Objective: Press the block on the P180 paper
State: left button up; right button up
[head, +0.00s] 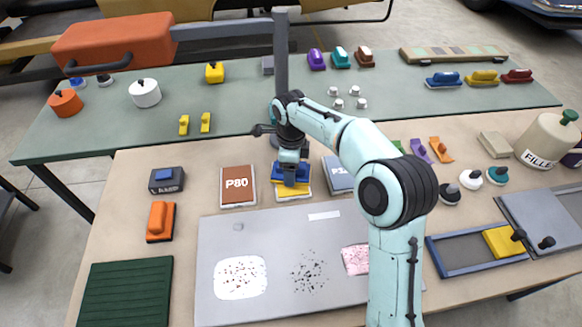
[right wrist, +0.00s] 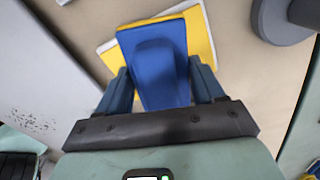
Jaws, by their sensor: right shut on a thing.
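My right gripper (head: 290,178) is shut on a blue block (right wrist: 155,65), gripping its raised handle from above. The block is over a yellow paper (head: 295,194) with a white border, which also shows around it in the right wrist view (right wrist: 203,38). I cannot tell whether block and paper touch. Any label on the yellow paper is hidden. A brown paper marked P80 (head: 238,187) lies to its left. A grey-blue paper (head: 338,174) lies to its right, partly covered by my arm, its label unreadable. My left gripper is not in view.
A grey panel (head: 215,295) with marked patches lies in front. An orange block (head: 160,222) and a dark block with a blue top (head: 167,180) lie left. A filler can (head: 547,140) and a blue-rimmed tray (head: 460,270) are on the right.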

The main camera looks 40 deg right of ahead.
jog(key=shift+r+p, duration=2.25)
jog(key=shift+r, duration=0.9)
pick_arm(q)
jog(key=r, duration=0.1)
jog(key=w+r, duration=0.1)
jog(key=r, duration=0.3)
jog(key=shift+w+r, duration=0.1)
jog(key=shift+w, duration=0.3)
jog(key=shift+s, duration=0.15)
pick_arm(e)
jog(key=shift+f, duration=0.1)
